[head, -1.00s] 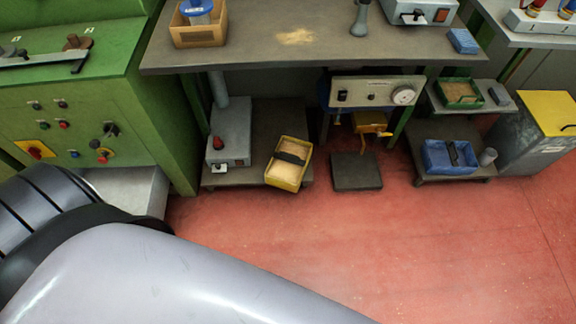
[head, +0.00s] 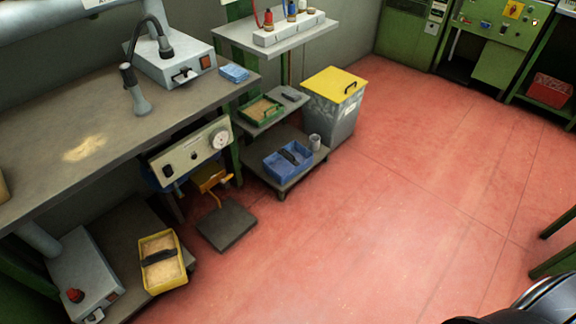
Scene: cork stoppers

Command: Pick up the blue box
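The blue box (head: 273,168) is an open tray with a dark handle across its middle. Neither of my grippers is in the head view. Only a dark, shiny part of my own body shows at the bottom right corner.
A yellow box (head: 176,274) sits on a low shelf at lower left. A dark floor plate (head: 227,227) lies before the bench. A yellow-lidded bin (head: 330,120) stands right of the blue box. The red floor (head: 400,190) is widely clear.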

